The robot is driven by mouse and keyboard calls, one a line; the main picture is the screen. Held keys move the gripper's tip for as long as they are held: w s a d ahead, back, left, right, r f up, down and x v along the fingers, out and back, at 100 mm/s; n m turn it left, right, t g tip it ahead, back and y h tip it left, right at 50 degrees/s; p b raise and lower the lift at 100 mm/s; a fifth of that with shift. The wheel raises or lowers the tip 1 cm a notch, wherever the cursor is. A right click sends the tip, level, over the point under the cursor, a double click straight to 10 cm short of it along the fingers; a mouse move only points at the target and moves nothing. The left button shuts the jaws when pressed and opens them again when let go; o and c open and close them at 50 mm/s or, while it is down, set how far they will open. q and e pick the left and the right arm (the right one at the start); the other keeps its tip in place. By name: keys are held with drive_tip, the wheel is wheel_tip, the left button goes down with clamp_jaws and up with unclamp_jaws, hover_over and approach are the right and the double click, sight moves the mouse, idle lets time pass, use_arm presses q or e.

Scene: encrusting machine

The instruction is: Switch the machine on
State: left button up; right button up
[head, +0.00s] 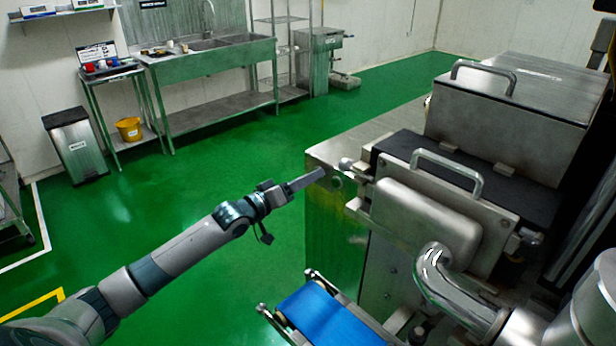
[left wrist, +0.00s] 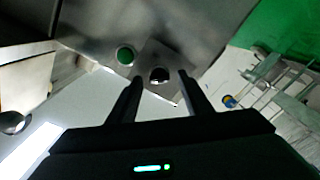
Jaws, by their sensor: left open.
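The steel encrusting machine (head: 480,200) fills the right of the head view. My left gripper (head: 315,177) is held at the machine's near left corner. In the left wrist view its two dark fingers (left wrist: 160,79) are apart with nothing seen gripped between them. A round green button (left wrist: 125,55) sits on the steel panel, left of and beyond the fingertips. A dark round knob or button (left wrist: 159,73) shows between the fingertips on a paler plate. I cannot tell whether the fingers touch it. In the head view the gripper and the angle hide these controls. My right gripper is not seen.
A blue conveyor belt (head: 330,318) juts from the machine's lower front. A steel pipe (head: 450,290) curves out at the right. The green floor (head: 200,210) left of the machine is open. A sink bench (head: 210,60) and a bin (head: 75,145) stand along the far wall.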

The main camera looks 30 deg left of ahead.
use_arm(q)
drive_tip(key=shift+w, duration=0.15)
drive_tip(key=shift+c, duration=0.6)
drive_tip(key=c, duration=0.9)
drive_tip(key=shift+c, duration=0.2)
drive_tip(key=shift+m, duration=0.5)
drive_tip(key=m+b, duration=0.1)
drive_tip(key=m, duration=1.5)
drive_tip(key=shift+d+m, duration=0.1)
drive_tip(key=shift+m, duration=0.3)
